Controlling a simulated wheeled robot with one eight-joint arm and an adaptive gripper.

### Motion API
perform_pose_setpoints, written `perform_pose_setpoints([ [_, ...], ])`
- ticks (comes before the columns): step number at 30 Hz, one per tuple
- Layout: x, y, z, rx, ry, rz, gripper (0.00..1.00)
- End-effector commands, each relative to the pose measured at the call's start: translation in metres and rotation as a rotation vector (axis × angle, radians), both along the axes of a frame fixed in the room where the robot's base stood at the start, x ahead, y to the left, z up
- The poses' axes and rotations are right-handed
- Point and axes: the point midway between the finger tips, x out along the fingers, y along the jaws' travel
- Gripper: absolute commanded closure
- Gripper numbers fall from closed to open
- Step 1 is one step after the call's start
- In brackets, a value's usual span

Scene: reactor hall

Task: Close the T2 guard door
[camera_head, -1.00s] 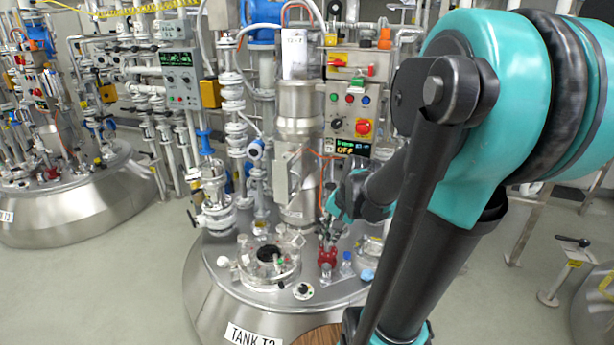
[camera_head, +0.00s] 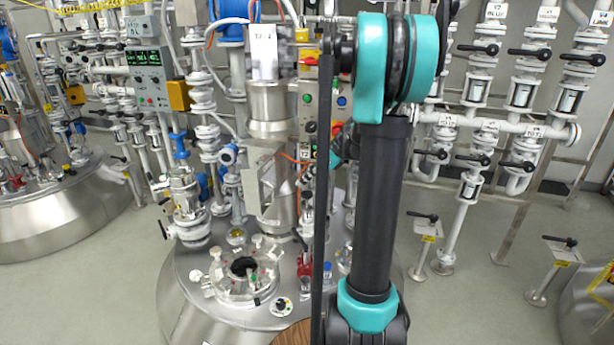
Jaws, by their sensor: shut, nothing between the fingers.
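The T2 tank (camera_head: 190,290) stands in the centre, a steel vessel with a domed lid. A steel mixer column (camera_head: 271,105) rises from it. A pale metal guard door (camera_head: 268,190) shows at the column's lower part, standing out from it at an angle; its exact opening is hard to tell.
A control panel (camera_head: 309,115) with buttons is partly hidden by my arm. A clear-covered port (camera_head: 245,280) and red fitting (camera_head: 305,265) sit on the lid. White valve piping (camera_head: 480,130) stands at right.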

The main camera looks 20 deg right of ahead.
Motion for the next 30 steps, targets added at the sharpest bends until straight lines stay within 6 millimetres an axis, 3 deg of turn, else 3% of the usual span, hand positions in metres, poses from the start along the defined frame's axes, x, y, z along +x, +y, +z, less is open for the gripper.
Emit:
perform_pose_setpoints([
  [8, 0.013, 0.035, -0.041, -0.001, -0.001, 0.004, 1.00],
  [16, 0.024, 0.065, -0.042, -0.001, -0.001, 0.003, 1.00],
  [30, 0.027, 0.069, -0.042, -0.001, -0.001, 0.000, 1.00],
])
